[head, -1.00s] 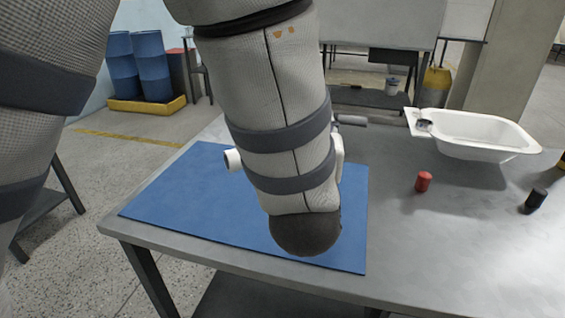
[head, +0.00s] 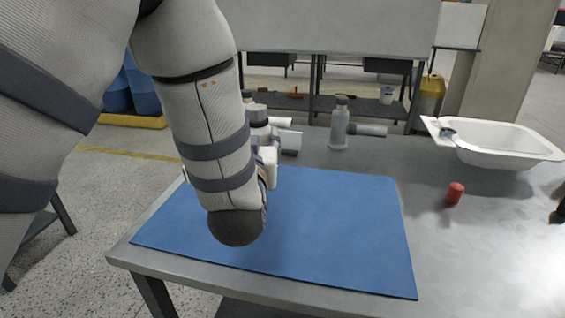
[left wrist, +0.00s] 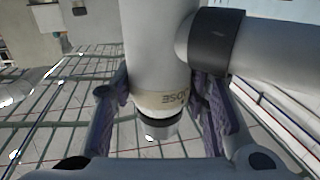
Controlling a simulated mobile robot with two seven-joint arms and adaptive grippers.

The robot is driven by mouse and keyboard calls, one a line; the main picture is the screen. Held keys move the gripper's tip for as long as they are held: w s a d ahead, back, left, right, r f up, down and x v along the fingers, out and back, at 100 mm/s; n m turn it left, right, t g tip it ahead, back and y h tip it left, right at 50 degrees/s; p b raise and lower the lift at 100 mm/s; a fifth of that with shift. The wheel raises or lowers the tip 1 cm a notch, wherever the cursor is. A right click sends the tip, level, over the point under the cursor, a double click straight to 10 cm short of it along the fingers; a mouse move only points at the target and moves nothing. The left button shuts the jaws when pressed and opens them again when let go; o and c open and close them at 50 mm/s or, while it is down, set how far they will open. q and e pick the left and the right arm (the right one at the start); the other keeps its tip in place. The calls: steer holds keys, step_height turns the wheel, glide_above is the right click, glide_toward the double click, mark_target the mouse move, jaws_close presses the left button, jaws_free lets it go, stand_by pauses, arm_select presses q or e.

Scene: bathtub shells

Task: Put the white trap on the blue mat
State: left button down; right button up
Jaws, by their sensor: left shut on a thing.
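The white trap (left wrist: 160,45) fills the middle of the left wrist view, with a side pipe running right from a dark collar. My left gripper (left wrist: 160,100) is shut on its body, one finger on each side. In the head view, the trap's white pipe (head: 281,122) shows beyond my left gripper (head: 272,143); my forearm hides much of both. They appear near the far edge of the blue mat (head: 335,225); whether the trap touches anything below cannot be told. The visible part of the mat is bare.
A grey bottle-shaped trap (head: 339,125) with a side pipe stands behind the mat. A white tub (head: 510,145) sits at the right, with a red cylinder (head: 455,193) in front of it.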

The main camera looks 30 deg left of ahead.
arm_select(q)
steer(key=a+f, duration=0.1)
steer(key=f, duration=0.1)
steer(key=w+a+f, duration=0.1)
steer(key=f, duration=0.1)
steer(key=shift+a, duration=0.35)
steer(key=f, duration=0.1)
steer(key=f+b, duration=0.1)
steer(key=f, duration=0.2)
steer(key=shift+w+a, duration=0.1)
steer(key=shift+a, duration=0.25)
steer(key=shift+r, duration=0.2)
steer(key=shift+f, duration=0.2)
steer(key=c, duration=0.9)
jaws_free()
steer(key=shift+c, duration=0.2)
arm_select(e)
steer(key=shift+s+f+g, duration=0.4)
steer(key=shift+s+f, duration=0.65)
steer(key=shift+f, duration=0.05)
